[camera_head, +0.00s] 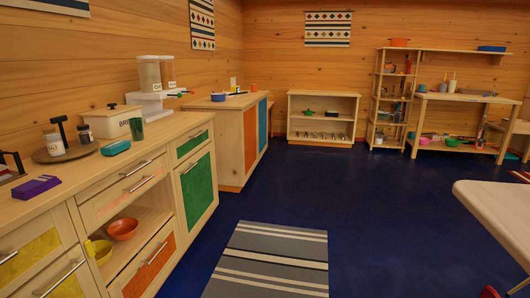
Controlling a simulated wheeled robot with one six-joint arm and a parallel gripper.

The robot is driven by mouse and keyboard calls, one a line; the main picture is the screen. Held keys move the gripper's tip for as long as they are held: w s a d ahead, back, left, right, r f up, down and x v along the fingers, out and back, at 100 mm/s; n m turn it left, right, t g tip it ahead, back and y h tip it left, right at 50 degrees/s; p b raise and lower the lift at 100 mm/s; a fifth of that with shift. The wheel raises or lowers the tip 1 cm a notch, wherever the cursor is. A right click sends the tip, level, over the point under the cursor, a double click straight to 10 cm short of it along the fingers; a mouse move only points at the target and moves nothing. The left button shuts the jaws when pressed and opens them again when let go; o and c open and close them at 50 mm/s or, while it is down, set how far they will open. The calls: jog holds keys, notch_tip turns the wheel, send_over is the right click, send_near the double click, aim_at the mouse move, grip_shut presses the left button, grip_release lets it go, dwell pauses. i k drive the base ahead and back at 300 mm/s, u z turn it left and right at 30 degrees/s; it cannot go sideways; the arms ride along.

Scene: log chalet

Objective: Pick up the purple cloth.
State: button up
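A small purple item (36,187), which looks like the folded purple cloth, lies on the wooden counter (75,182) at the left, near its front edge. It appears flat and blocky, and its fabric is too small to make out. Nothing touches it from above. My gripper is not in view.
Behind the purple item are a round tray (47,155) with jars, a bread box (112,122), a teal box (116,147) and a green cup (136,129). A striped rug (268,262) lies on the open blue floor (345,205). A pale table (495,205) stands at right.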

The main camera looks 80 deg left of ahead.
aim_at(31, 189)
jog(key=u, duration=3.65)
